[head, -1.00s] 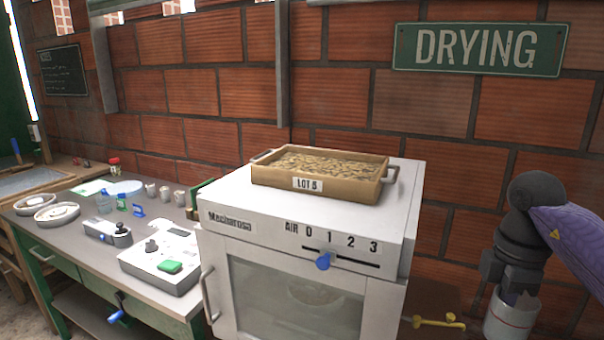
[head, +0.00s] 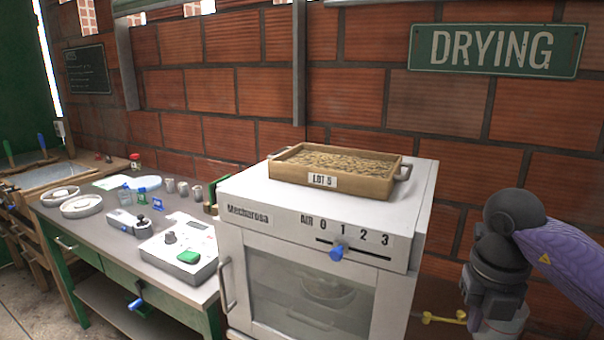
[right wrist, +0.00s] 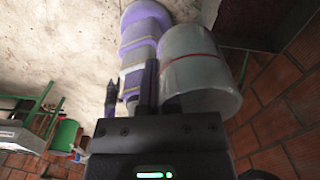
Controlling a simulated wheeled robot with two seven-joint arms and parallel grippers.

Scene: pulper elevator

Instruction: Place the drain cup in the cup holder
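The drain cup (head: 508,326) is a pale, translucent cup at the lower right of the head view, mostly cut off by the bottom edge and partly behind my gripper. In the right wrist view the cup (right wrist: 203,82) shows larger, with a thin red line around it. My right gripper (head: 488,312) is at the cup's rim and appears shut on its wall; the fingertips are largely hidden. A yellow bracket (head: 441,318), apparently the cup holder, projects just left of the gripper, by the dryer's right side. My left gripper is not in view.
The white dryer cabinet (head: 315,230) stands left of the bracket, with a tray (head: 365,187) marked LOT 5 on top. The brick wall (head: 470,120) is close behind. A bench (head: 105,215) with instruments and small cups is at the left.

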